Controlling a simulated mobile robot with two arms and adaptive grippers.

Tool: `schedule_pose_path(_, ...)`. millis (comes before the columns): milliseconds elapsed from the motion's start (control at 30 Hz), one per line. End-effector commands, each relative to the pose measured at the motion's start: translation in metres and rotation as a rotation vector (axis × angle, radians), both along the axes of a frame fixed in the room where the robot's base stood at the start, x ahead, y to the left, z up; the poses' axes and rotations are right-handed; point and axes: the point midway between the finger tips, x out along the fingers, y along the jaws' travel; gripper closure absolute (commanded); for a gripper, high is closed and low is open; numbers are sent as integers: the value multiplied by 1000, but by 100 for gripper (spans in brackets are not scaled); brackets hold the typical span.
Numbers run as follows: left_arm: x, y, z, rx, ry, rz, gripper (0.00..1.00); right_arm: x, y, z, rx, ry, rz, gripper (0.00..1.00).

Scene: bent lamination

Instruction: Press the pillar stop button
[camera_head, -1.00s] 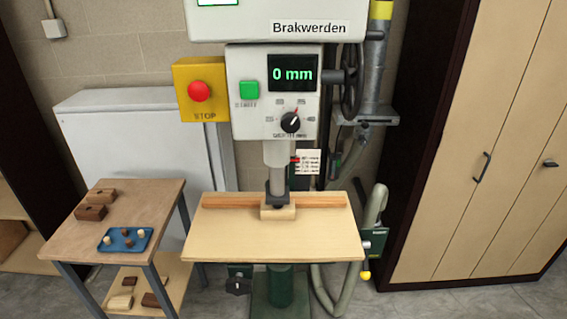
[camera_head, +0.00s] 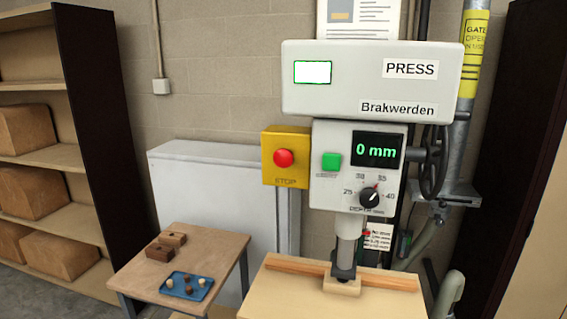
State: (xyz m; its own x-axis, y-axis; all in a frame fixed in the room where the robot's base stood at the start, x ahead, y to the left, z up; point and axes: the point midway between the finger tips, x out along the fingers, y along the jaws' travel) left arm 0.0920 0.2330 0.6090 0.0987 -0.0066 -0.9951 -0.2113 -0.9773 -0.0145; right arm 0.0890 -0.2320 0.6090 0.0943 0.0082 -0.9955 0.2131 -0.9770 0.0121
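The red round stop button (camera_head: 284,158) sits on a yellow box (camera_head: 285,174) marked STOP, at the left of the press (camera_head: 359,160) and in front of a pillar. The button faces me and nothing covers it. A green start button (camera_head: 331,161) is just right of it on the grey press panel. The display (camera_head: 377,150) reads 0 mm, and a dial (camera_head: 369,196) is below it. Neither of my grippers shows in the head view.
A side table (camera_head: 219,250) at lower left holds wooden blocks and a blue tray (camera_head: 187,286). The press table (camera_head: 283,293) is below the press head. A white cabinet (camera_head: 213,190) stands behind, shelves (camera_head: 45,157) far left, and a dark cabinet edge right.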

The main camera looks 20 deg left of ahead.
Motion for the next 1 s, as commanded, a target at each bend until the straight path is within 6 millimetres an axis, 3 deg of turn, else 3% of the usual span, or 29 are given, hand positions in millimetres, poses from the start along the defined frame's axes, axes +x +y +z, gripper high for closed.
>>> schedule_pose_path(1000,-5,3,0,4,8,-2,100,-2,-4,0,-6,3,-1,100)
